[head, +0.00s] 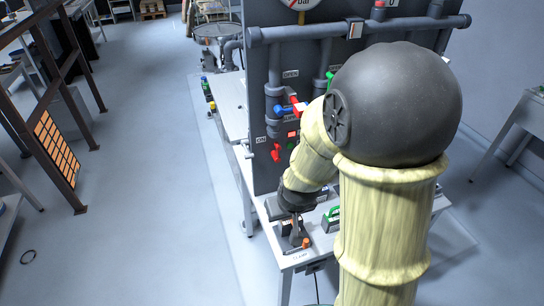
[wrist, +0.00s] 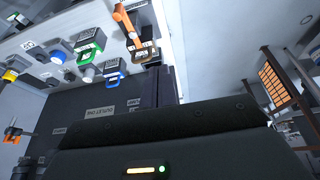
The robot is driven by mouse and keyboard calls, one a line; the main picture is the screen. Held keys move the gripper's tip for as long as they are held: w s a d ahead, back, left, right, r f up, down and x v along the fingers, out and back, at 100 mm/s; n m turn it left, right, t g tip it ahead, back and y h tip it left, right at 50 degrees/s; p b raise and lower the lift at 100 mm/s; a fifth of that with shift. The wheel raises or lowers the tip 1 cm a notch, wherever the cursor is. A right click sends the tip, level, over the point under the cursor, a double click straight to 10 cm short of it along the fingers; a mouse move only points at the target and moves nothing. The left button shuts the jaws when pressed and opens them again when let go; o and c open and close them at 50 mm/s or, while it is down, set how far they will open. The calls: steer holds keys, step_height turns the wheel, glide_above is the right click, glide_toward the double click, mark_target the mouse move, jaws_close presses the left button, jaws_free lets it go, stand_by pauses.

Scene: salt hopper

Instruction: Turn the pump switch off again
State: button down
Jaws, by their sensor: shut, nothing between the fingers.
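On the dark panel, a red lever (head: 276,153) sits beside a small ON label (head: 261,140). I cannot tell for sure whether it is the pump switch, as its label is too small to read. My gripper (head: 296,228) is low over the front bench, below and to the right of that lever and apart from it. In the wrist view its dark shut fingers (wrist: 166,86) hold nothing. An orange-handled clamp (head: 305,242) is close by the fingertips, and its orange handle (wrist: 123,22) shows in the wrist view. My arm hides the right part of the panel.
A green-handled device (head: 331,218) sits on the bench right of my gripper. Blue and red valve handles (head: 289,107) and grey pipes stand out from the panel. A brown rack (head: 57,150) is at the left. The floor (head: 150,200) between is mostly clear.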

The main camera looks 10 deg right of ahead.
steer(key=w+a+f+n+t+h+p, duration=0.1)
steer(key=w+a+f+n+t+h, duration=0.2)
steer(key=w, duration=0.4)
steer(key=w+a+f+n+t+h+p, duration=0.1)
steer(key=w+f+n+t+h, duration=0.25)
steer(key=w, duration=0.25)
steer(key=a+r+n+t, duration=0.1)
steer(key=a+r+n+t+h, duration=0.1)
steer(key=n+t, duration=0.1)
steer(key=a+r+n+t+p, duration=0.1)
steer(key=r+n+t, duration=0.1)
steer(key=shift+w+a+t, duration=0.15)
steer(key=shift+w+t, duration=0.1)
steer(key=shift+w, duration=0.15)
steer(key=p, duration=0.4)
glide_toward(277, 152)
steer(key=w+a, duration=0.2)
steer(key=w, duration=0.3)
steer(key=d, duration=0.1)
steer(key=w+d+p, duration=0.1)
steer(key=d+p, duration=0.1)
steer(key=shift+w+d, duration=0.3)
steer(key=shift+w, duration=0.05)
steer(key=shift+w+r, duration=0.1)
steer(key=shift+w, duration=0.05)
